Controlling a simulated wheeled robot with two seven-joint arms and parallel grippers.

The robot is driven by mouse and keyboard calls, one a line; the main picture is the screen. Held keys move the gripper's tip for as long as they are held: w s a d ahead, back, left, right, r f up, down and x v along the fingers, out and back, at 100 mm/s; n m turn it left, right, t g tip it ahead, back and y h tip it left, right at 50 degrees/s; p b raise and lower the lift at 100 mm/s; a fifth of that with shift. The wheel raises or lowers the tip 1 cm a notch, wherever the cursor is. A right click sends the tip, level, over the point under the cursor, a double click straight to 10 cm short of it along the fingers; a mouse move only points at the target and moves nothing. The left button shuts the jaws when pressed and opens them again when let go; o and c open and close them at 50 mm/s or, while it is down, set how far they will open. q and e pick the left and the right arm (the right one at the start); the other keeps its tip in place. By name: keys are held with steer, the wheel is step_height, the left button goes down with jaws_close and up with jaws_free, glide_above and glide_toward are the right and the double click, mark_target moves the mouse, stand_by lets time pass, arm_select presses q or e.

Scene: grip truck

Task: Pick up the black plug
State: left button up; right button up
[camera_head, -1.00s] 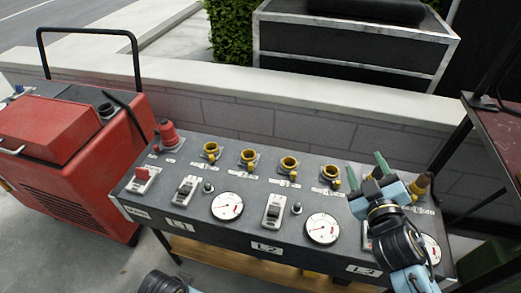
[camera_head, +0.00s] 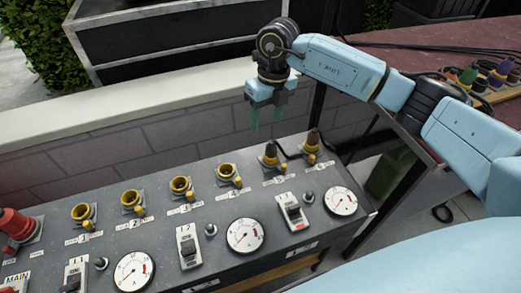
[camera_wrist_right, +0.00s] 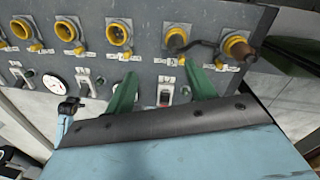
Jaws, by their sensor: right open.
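A black plug (camera_head: 270,155) sits in the yellow socket numbered 5 on the grey power panel (camera_head: 155,195). In the right wrist view the black plug (camera_wrist_right: 176,40) lies beyond the fingers, with a dark cable leading right. A brownish plug (camera_head: 312,141) fills the neighbouring socket on the right; it also shows in the right wrist view (camera_wrist_right: 239,49). My right gripper (camera_head: 267,118) points down with green fingers apart, above and a little behind the black plug. Nothing is between its fingers (camera_wrist_right: 162,84) in the right wrist view. My left gripper is not in view.
Yellow sockets (camera_head: 181,188) stand in a row left of the plugs, with switches and gauges (camera_head: 245,236) in front. A red plug (camera_head: 18,224) is at the far left. A low wall (camera_head: 130,155) runs behind. A dark-red table (camera_head: 430,50) with cables stands at the right.

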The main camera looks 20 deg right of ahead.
mark_target(272, 141)
steer(key=shift+h, duration=0.6)
steer(key=f, duration=0.2)
steer(key=d+f+b, duration=0.1)
steer(key=f, duration=0.1)
steer(key=d+f, duration=0.1)
steer(key=f, duration=0.1)
steer(key=shift+w+d+f+b, duration=0.1)
steer(key=shift+w+d+b, duration=0.15)
steer(key=shift+b, duration=0.1)
steer(key=shift+f, duration=0.55)
steer(key=f, duration=0.1)
steer(key=f+b, duration=0.1)
steer(key=f, duration=0.2)
steer(key=shift+s+a+f+b, duration=0.2)
steer(key=shift+a+f+b, duration=0.1)
steer(key=shift+a, duration=0.1)
steer(key=shift+f, duration=0.35)
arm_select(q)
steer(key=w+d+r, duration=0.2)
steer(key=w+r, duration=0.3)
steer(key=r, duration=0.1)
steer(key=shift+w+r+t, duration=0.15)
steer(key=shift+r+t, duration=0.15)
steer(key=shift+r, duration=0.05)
arm_select(e)
steer(key=c, duration=1.1)
